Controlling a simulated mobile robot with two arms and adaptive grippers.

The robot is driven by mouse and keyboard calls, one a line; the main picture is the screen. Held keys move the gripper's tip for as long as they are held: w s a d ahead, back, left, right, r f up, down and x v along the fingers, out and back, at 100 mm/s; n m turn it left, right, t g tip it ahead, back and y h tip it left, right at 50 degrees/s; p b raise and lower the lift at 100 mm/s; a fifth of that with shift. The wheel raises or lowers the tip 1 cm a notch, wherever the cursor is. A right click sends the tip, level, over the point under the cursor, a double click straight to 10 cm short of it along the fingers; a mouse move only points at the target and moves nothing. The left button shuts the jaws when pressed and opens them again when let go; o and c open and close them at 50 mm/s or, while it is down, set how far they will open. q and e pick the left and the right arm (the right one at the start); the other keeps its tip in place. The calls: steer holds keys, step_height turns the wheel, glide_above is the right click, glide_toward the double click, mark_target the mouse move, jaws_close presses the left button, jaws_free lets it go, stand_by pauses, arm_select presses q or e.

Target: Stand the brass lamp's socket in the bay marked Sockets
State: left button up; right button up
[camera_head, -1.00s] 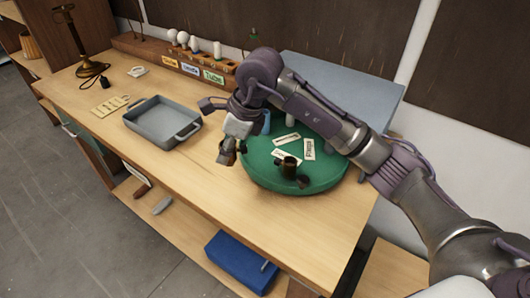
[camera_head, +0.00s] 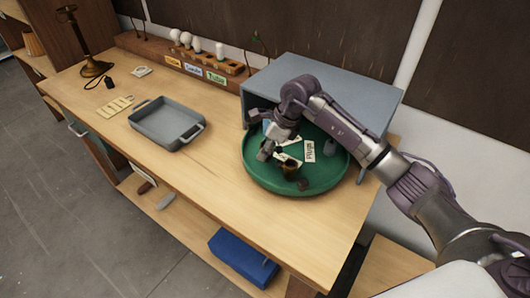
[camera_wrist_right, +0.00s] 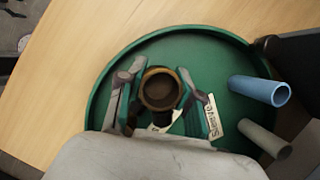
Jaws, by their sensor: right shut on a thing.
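A brown, cup-like socket (camera_head: 291,167) stands on the round green tray (camera_head: 268,181) at the right of the bench. My right gripper (camera_head: 277,155) is low over the tray. In the right wrist view the fingers lie on either side of the socket (camera_wrist_right: 160,89), shut on it, with its open mouth facing the camera. White label cards (camera_head: 310,150) lie on the tray. One reads "Sleeve" (camera_wrist_right: 214,116) in the wrist view. I cannot read "Sockets" on any card. The brass lamp (camera_head: 78,37) stands at the far left. My left gripper is not in view.
A grey box (camera_head: 345,90) stands behind and over the tray's back part. A blue tube (camera_wrist_right: 260,90) and a grey tube (camera_wrist_right: 264,138) rise from the tray. A grey pan (camera_head: 138,127) lies left. A wooden bulb rack (camera_head: 147,47) lines the back. The front bench is clear.

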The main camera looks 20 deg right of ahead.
step_height(320, 180, down, 2)
steer(key=shift+f+p, duration=0.2)
steer(key=shift+p, duration=0.3)
steer(key=shift+f, duration=0.4)
steer(key=o, duration=1.1)
steer(key=shift+r, duration=0.2)
steer(key=shift+d+r, duration=0.1)
steer(key=shift+r, duration=0.15)
steer(key=b+v, duration=0.3)
steer(key=v, duration=0.8)
steer(key=shift+s+r, duration=0.1)
steer(key=shift+r, duration=0.1)
